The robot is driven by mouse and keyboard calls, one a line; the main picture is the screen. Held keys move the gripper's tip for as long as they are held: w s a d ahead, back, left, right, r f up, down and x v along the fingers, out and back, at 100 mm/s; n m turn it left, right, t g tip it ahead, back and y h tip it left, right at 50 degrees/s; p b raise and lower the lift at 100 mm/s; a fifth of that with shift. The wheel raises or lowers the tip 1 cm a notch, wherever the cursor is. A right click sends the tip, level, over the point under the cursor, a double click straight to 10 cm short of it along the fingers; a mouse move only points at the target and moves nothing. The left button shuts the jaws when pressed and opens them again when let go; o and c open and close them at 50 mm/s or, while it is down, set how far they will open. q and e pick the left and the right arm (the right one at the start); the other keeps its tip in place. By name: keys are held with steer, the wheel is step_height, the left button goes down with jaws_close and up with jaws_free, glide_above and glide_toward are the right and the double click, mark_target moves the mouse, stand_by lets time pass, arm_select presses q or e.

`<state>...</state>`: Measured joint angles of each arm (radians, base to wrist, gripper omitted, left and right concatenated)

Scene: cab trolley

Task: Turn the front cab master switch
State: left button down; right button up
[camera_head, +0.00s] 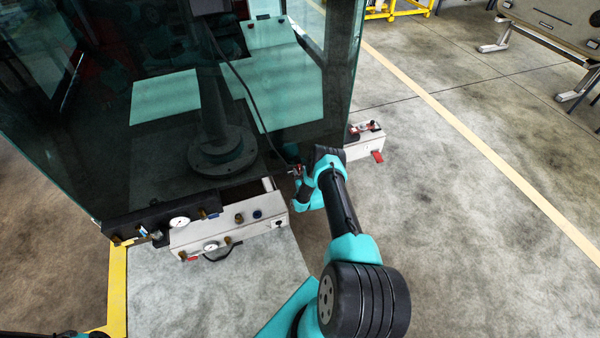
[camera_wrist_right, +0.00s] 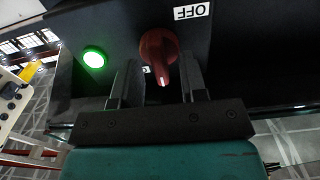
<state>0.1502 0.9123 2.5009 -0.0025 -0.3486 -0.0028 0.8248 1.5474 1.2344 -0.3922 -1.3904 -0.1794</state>
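The master switch is a red rotary knob (camera_wrist_right: 158,57) on a dark panel (camera_wrist_right: 115,25) in the right wrist view. A white OFF label (camera_wrist_right: 192,12) sits above it, upside down in this view. A second small label below the knob is mostly covered. My right gripper (camera_wrist_right: 158,80) is open, with one finger on each side of the knob's handle. Gaps show beside the handle, and I cannot tell whether either finger touches it. In the head view my right gripper (camera_head: 296,172) is at the cab's right corner, where the knob cannot be made out.
A green lamp (camera_wrist_right: 93,58) glows beside the knob. Glass cab walls (camera_head: 290,100) stand close to my right arm. A grey box with gauges (camera_head: 235,222) is at the cab's front, and another grey box (camera_head: 362,148) is to the right.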

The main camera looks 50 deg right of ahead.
steer(key=shift+w, duration=0.1)
jaws_close()
stand_by(0.3)
steer(key=shift+n, duration=0.4)
steer(key=n, duration=0.3)
steer(key=shift+a, duration=0.1)
steer(key=n, duration=0.9)
steer(key=shift+w+a+f+n, duration=0.1)
steer(key=shift+a+f+n, duration=0.05)
steer(key=shift+n, duration=0.15)
steer(key=shift+f+n, duration=0.1)
steer(key=shift+n, duration=2.2)
